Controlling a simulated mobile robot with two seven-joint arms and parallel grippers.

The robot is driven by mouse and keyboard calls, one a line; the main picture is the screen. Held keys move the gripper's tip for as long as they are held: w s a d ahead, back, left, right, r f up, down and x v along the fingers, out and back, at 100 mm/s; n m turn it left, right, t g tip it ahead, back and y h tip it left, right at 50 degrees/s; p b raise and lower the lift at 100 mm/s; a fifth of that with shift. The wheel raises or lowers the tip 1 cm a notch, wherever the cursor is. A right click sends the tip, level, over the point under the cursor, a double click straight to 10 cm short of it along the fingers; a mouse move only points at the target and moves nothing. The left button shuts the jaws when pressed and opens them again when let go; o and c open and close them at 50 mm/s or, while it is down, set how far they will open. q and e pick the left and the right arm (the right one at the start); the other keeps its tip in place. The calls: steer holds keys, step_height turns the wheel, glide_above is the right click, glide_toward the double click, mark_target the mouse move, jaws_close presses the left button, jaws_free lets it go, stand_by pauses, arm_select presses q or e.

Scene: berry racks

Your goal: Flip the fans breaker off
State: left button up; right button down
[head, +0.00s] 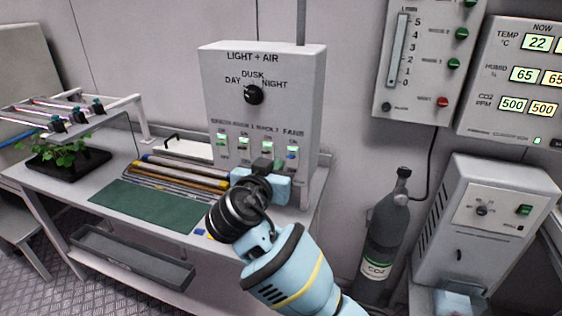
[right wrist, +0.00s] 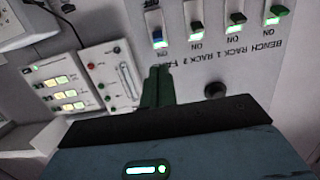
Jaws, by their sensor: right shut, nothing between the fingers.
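The grey LIGHT + AIR box (head: 262,115) stands on the bench with a row of breakers. The fans breaker is the blue lever (head: 291,154), at the right end of the row in the head view. In the upside-down right wrist view the blue lever (right wrist: 157,36) is at the left end, with a lit green window beside it and OFF lettering on its far side. My right gripper (head: 268,166) is shut and empty in front of the box. Its fingertips (right wrist: 160,72) are near the FANS label, close to the blue lever; contact cannot be told. My left gripper is not in view.
Green-levered breakers (right wrist: 236,19) with lit windows sit beside the fans breaker. A black dial (head: 253,95) is above the row. A green mat (head: 150,205) and yellow-ended tubes (head: 180,178) lie on the bench. A CO2 cylinder (head: 385,235) stands right of the bench.

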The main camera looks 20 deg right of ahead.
mark_target(293, 148)
steer(key=x, duration=0.8)
steer(key=shift+s+r, duration=0.1)
steer(key=shift+r, duration=0.1)
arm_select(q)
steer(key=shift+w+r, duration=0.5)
arm_select(e)
steer(key=shift+w+d+f, duration=0.2)
steer(key=shift+w+d, duration=0.1)
steer(key=shift+w, duration=0.1)
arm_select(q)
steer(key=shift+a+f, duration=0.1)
